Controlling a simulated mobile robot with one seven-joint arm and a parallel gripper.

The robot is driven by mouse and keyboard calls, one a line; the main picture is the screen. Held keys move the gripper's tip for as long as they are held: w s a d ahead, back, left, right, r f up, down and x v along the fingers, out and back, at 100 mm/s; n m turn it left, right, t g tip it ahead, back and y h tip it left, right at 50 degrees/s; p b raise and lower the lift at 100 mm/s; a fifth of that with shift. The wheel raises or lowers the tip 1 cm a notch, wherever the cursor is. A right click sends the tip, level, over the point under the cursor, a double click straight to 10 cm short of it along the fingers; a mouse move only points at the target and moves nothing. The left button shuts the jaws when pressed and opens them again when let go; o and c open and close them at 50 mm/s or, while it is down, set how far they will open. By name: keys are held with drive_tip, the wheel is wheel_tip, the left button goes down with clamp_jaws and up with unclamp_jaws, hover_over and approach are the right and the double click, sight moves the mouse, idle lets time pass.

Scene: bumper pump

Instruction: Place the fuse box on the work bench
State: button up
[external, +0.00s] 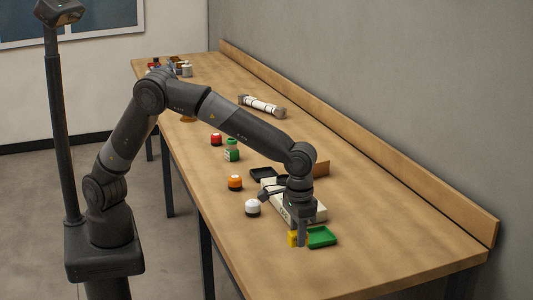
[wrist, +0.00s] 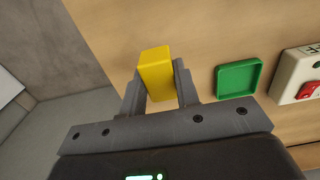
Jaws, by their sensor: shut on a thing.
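My gripper (external: 299,240) is shut on a small yellow box (wrist: 156,73), with one finger on each side of it in the wrist view. The yellow box (external: 292,239) shows partly behind the fingers in the external view, low over the near part of the wooden work bench (external: 400,255). I cannot tell whether it touches the bench top. No label shows that would tell whether this yellow box is the fuse box.
A shallow green tray (wrist: 238,78) lies just right of the gripper, with a white box with a red switch (wrist: 298,75) beyond it. White (external: 252,208), orange (external: 235,183) and red (external: 216,139) domed buttons stand along the bench's left edge. The near right bench is clear.

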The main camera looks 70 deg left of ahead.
drive_tip(key=shift+w+a+r, duration=0.1)
drive_tip(key=shift+w+r, duration=0.05)
drive_tip(key=shift+r, duration=0.1)
drive_tip(key=w+a+n, duration=0.2)
drive_tip(key=w+a, duration=0.4)
drive_tip(key=a, duration=0.7)
drive_tip(key=w+a+n, duration=0.3)
drive_tip(key=w+a, duration=0.3)
drive_tip(key=a, duration=0.7)
drive_tip(key=w+a+n, duration=0.2)
drive_tip(key=w+a, duration=0.5)
drive_tip(key=a, duration=0.5)
drive_tip(key=shift+a+r+n, duration=0.3)
drive_tip(key=shift+a+n, duration=0.1)
drive_tip(key=a+n, duration=0.1)
drive_tip(key=a, duration=0.5)
drive_tip(key=a+n, duration=0.1)
drive_tip(key=a, duration=0.5)
drive_tip(key=shift+w+a, duration=0.1)
drive_tip(key=shift+a, duration=0.25)
drive_tip(key=s+a+n, duration=0.2)
drive_tip(key=a, duration=1.1)
drive_tip(key=n, duration=0.6)
hover_over(191, 143)
wheel_tip(191, 143, down, 6)
drive_tip(key=shift+w+d+f, duration=0.1)
drive_tip(key=shift+w, duration=0.05)
drive_tip(key=shift+a+f, duration=0.2)
drive_tip(key=shift+f, duration=1.9)
